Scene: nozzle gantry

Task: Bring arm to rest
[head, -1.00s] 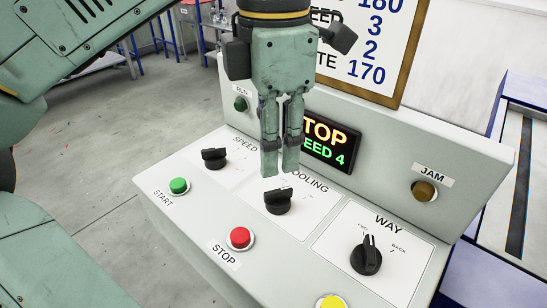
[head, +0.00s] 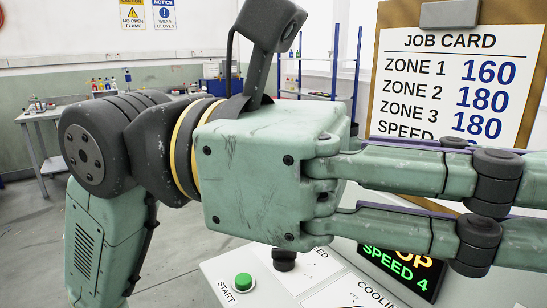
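My gripper (head: 510,213) is large and close to the camera in the head view, held sideways with its two green fingers pointing right. The fingers run side by side with a narrow gap, and their tips are cut off by the right edge. Nothing shows held between the visible parts of the fingers. My arm (head: 105,170) is bent, rising at the left and running across to the gripper. The gripper is in front of the control panel (head: 215,268) and hides much of it.
The job card (head: 455,85) stands behind the fingers. The display (head: 400,270) reads SPEED 4, with its upper line partly covered. The green start button (head: 243,281) and a black knob (head: 284,259) show below the gripper. A workbench (head: 45,120) stands far left, with open floor before it.

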